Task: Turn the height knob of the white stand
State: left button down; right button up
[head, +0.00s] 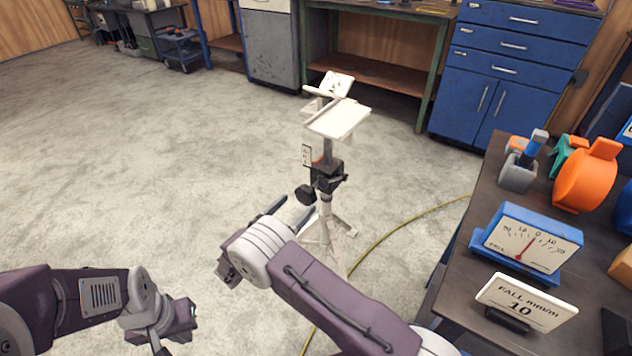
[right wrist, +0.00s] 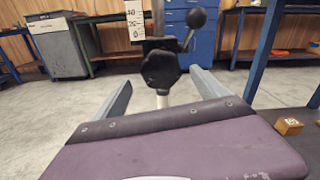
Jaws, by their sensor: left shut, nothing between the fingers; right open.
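The white stand (head: 340,120) stands on the floor in the middle of the head view, with a tilted top plate, a post and splayed legs. A black clamp (head: 327,175) sits on its post. A black knob (head: 305,193) sticks out from the clamp; in the right wrist view the knob (right wrist: 160,68) is many-sided and lies ahead, between the finger directions. My right gripper (head: 290,208) is open and empty just short of the knob, apparently not touching it. My left gripper (head: 165,343) is shut and empty at the lower left, far from the stand; its fingertips are partly cut off.
A lever with a black ball (right wrist: 197,17) rises right of the knob. A scale card (right wrist: 135,20) hangs beside the post. A dark table (head: 460,265) with a dial gauge (head: 528,240) stands at right. A yellow cable (head: 410,217) crosses the floor. Floor left of the stand is clear.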

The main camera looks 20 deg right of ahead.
aim_at(311, 190)
jog(key=shift+w+d+r, duration=0.1)
jog(key=shift+d, duration=0.05)
jog(key=b+x, duration=0.3)
jog(key=x, duration=0.4)
jog(key=shift+w+d, duration=0.1)
jog(key=shift+d, duration=0.1)
jog(key=shift+w+d+r, duration=0.1)
jog(key=shift+w+d, duration=0.1)
jog(key=shift+c, duration=0.3)
jog(key=c, duration=1.3)
jog(key=shift+m, duration=0.5)
